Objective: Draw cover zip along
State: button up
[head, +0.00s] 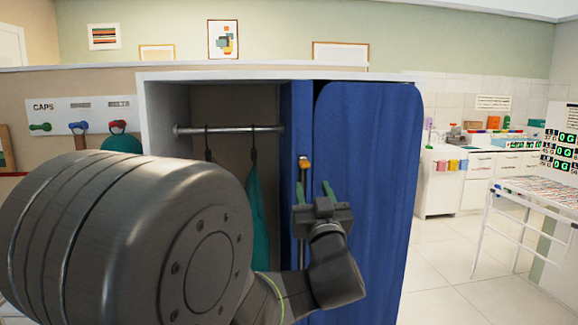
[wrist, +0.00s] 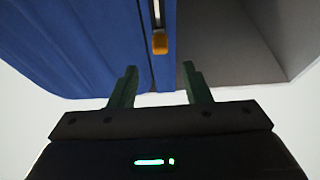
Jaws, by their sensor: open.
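The blue cover (head: 365,150) hangs over the right part of the wardrobe front and fills the left of the wrist view (wrist: 80,45). Part of the lower zip line is hidden by my arm.
The wardrobe (head: 160,115) is open on its left, with a metal rail (head: 230,129) and a teal garment (head: 256,215) hanging inside. My arm covers the lower left. Clear tiled floor (head: 450,265) lies to the right, before a white table (head: 530,187).

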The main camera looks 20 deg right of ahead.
aim_at(306, 168)
jog(key=p+x, duration=0.1)
jog(key=x, duration=0.7)
jog(key=shift+w+d+p, duration=0.1)
jog(key=shift+w+p, duration=0.15)
jog(key=shift+p, duration=0.15)
grip_shut()
